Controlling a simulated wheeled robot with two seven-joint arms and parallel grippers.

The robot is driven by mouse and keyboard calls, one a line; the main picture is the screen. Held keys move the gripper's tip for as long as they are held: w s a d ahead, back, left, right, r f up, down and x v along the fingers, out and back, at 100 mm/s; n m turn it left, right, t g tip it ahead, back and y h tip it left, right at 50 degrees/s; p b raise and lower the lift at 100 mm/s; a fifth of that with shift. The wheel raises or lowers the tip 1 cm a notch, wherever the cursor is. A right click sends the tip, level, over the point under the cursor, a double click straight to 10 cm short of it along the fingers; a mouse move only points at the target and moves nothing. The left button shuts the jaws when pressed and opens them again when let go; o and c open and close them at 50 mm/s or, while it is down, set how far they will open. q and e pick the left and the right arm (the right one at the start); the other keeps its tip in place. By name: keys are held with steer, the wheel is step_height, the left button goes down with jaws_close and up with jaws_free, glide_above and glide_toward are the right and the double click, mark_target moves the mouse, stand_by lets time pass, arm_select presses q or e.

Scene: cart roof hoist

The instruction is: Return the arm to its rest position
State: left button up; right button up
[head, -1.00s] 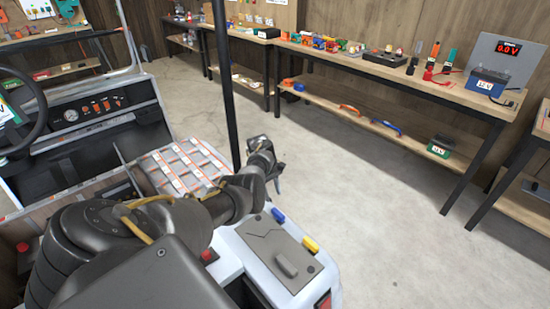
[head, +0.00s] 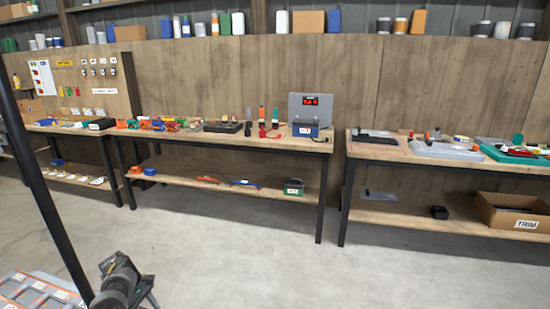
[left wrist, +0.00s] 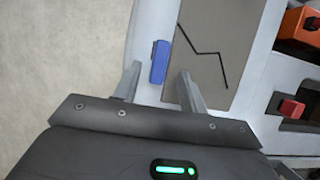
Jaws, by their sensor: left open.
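My left gripper (head: 150,291) shows at the bottom left of the head view, partly cut off by the lower edge. In the left wrist view its two fingers (left wrist: 159,82) are apart. Beyond them is a white cart panel with a grey plate (left wrist: 215,50) marked by a dark zigzag line. A blue piece (left wrist: 159,62) lies along the plate's edge, seen between the fingers. I cannot tell how far the fingers are from it, but nothing is held. My right gripper is in neither view.
Open concrete floor (head: 240,255) lies between.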

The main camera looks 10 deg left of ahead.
arm_select(q)
steer(key=shift+b+x, duration=0.5)
steer(key=shift+x, duration=1.85)
